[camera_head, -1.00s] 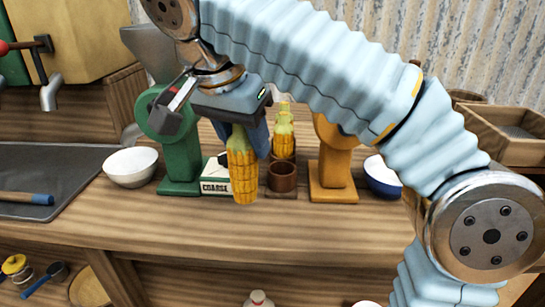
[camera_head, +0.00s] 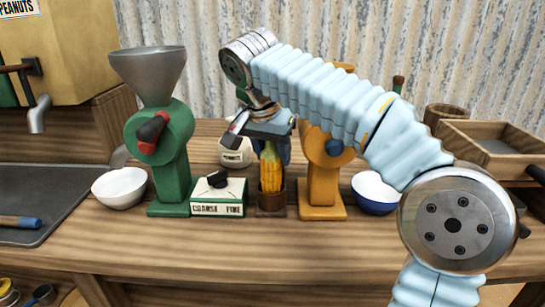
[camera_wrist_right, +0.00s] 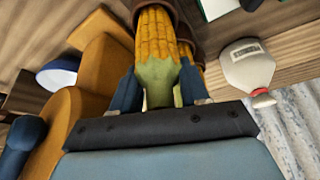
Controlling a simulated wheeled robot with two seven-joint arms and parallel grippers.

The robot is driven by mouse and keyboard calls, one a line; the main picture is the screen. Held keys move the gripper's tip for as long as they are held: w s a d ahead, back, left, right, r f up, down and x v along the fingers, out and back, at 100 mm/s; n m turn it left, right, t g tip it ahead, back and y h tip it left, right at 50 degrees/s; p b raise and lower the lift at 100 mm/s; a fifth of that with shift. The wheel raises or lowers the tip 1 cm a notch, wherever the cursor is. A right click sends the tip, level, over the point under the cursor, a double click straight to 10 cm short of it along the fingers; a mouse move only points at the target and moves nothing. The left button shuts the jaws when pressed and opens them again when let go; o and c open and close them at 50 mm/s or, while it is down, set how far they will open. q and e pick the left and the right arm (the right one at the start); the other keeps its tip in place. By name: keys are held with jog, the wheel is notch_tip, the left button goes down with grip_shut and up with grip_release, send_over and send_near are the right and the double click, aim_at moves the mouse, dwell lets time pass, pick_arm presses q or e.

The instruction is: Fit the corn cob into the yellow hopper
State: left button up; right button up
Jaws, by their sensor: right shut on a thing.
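My right gripper (camera_head: 268,140) is shut on the upper, pale green end of a yellow corn cob (camera_head: 271,174). The cob is upright, its lower end inside the rim of a brown cup (camera_head: 271,201). In the right wrist view, the jaws (camera_wrist_right: 158,90) grip both sides of the cob (camera_wrist_right: 155,35), and the cup (camera_wrist_right: 186,30) surrounds its far end. A second cob shows partly beside it. The yellow-orange mill (camera_head: 322,175) stands just right of the cup; its hopper is hidden behind my arm. My left gripper is not in view.
A green mill (camera_head: 172,160) with a grey hopper stands left, beside a white bowl (camera_head: 120,187) and a coarse/fine box (camera_head: 218,196). A blue bowl (camera_head: 376,192) is right of the yellow mill. The counter's front strip is clear.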

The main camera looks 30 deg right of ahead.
jog(key=shift+f, duration=0.75)
jog(key=shift+f, duration=0.1)
jog(key=shift+f, duration=0.15)
jog(key=o, duration=1.1)
jog(key=shift+c, duration=0.2)
